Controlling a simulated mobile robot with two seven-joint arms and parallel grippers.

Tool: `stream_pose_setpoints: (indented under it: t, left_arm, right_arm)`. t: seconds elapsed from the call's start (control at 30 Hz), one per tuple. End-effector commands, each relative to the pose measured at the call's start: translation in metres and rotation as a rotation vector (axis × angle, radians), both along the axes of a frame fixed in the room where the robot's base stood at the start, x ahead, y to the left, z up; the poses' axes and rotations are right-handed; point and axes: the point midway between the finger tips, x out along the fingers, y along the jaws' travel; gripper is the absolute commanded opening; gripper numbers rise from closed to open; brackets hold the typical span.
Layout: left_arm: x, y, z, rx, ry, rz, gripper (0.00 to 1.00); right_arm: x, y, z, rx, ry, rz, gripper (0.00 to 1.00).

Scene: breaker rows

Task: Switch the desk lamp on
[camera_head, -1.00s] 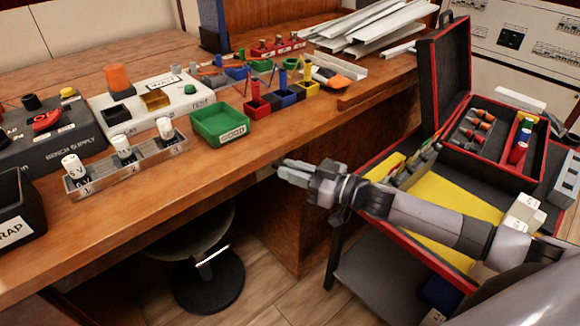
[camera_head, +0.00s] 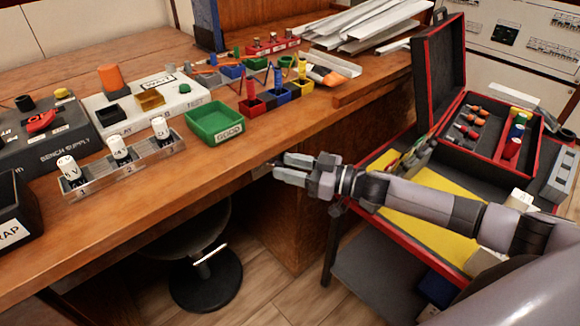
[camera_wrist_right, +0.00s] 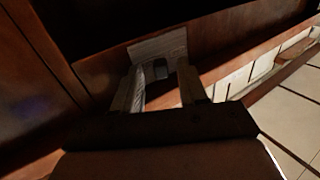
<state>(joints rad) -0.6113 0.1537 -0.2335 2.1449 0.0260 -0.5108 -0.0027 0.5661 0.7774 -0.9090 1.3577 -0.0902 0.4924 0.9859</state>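I see no desk lamp in either view. My right gripper (camera_head: 280,168) is just off the front edge of the wooden bench (camera_head: 225,165), low beside it, with its two fingers apart and nothing between them. In the right wrist view the open fingers (camera_wrist_right: 160,88) point at a pale plate (camera_wrist_right: 148,47) with a small dark piece (camera_wrist_right: 160,69) on the dark wood under the bench. The plate looks like a switch, but the view is too dim to be sure. I cannot tell whether the fingers touch it. My left gripper is out of view.
A green bin (camera_head: 213,124), a clear rack (camera_head: 75,191) with white numbered cylinders and a bench supply (camera_head: 52,132) stand on the bench. A stool (camera_head: 207,280) is below. A red-edged open case (camera_head: 440,90) and a cart with a yellow mat (camera_head: 425,218) are at right.

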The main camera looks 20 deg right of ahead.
Motion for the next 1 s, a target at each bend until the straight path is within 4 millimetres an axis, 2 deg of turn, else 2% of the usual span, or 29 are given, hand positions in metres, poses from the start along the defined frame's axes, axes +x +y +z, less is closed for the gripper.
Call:
stream_pose_setpoints:
  t: [0.27, 0.43, 0.7, 1.0]
  left_arm:
    - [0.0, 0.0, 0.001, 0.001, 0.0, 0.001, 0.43]
    - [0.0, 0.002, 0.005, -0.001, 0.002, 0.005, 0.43]
    - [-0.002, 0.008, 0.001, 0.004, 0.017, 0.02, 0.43]
    - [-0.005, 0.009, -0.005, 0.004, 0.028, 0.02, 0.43]
  right_arm:
    - [-0.003, -0.003, 0.0, 0.0, 0.001, 0.001, 0.43]
    - [-0.019, -0.021, 0.001, -0.002, 0.002, 0.0, 0.43]
    - [-0.043, -0.048, 0.0, -0.001, 0.001, 0.001, 0.43]
    - [-0.047, -0.053, 0.0, 0.001, -0.001, 0.001, 0.43]
